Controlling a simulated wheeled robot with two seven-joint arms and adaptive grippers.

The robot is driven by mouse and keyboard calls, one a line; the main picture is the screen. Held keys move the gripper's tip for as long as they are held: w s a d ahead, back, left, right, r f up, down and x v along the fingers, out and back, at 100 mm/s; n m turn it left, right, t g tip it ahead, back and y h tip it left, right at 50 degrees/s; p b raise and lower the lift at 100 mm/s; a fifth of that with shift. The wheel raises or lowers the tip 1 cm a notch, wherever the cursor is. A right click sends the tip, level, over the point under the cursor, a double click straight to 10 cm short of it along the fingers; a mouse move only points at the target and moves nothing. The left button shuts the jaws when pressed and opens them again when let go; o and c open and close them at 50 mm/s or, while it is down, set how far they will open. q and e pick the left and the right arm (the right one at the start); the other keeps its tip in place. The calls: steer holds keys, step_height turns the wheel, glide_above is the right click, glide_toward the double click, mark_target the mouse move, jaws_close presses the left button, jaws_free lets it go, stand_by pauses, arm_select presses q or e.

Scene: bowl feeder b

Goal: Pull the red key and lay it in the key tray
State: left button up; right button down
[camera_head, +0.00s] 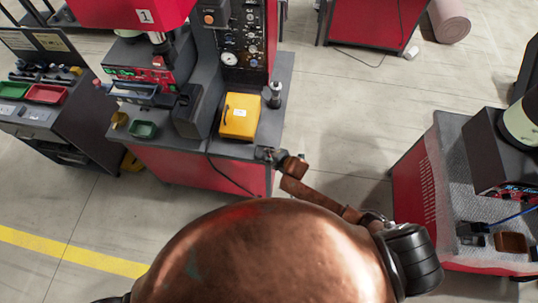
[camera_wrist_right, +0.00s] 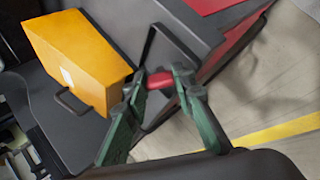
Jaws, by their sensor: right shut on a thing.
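My right gripper (camera_head: 268,154) is at the front right corner of the grey-topped red machine bench. In the right wrist view its green fingers (camera_wrist_right: 160,78) are closed on a small red piece, the red key (camera_wrist_right: 159,81), between their tips. The key is too small or hidden to make out in the head view. I cannot tell for sure which container is the key tray; a small green tray (camera_head: 143,130) sits at the bench's front left. My left gripper is not in view.
A yellow box (camera_head: 240,117) with a handle stands on the bench close to the right gripper, with a dark metal post (camera_head: 273,94) beside it. A side cart at left holds a red bin (camera_head: 46,94) and a green bin (camera_head: 13,90). Another bench (camera_head: 445,190) stands at right.

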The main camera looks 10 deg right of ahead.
steer(key=shift+s+f+b, duration=0.1)
steer(key=shift+f+b, duration=0.3)
steer(key=shift+f, duration=0.35)
steer(key=shift+s+f, duration=0.15)
steer(key=shift+f, duration=0.2)
steer(key=c, duration=1.5)
jaws_free()
steer(key=shift+f, duration=0.25)
steer(key=shift+c, duration=0.2)
steer(key=shift+d+r, duration=0.1)
steer(key=shift+r, duration=0.15)
steer(key=shift+r, duration=0.15)
steer(key=v, duration=0.7)
steer(key=shift+s+r, duration=0.25)
steer(key=shift+r, duration=0.05)
